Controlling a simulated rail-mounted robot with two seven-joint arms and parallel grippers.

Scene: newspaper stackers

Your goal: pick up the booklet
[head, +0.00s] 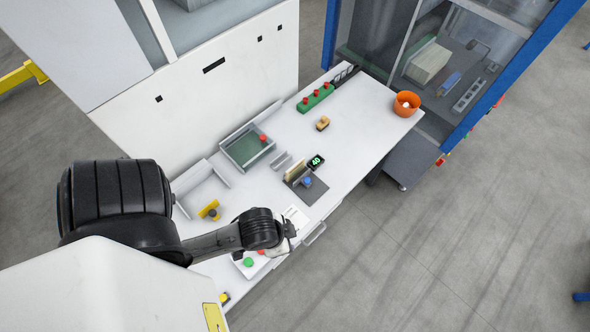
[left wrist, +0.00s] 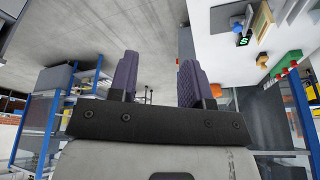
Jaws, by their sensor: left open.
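My left gripper (head: 287,232) hangs over the front edge of the white table, partly hidden by my wrist. In the left wrist view its two purple-grey fingers (left wrist: 158,78) are apart with nothing between them. I cannot tell for sure which one is the booklet. My right gripper is out of view.
A white machine stands behind. Open grey floor lies in front.

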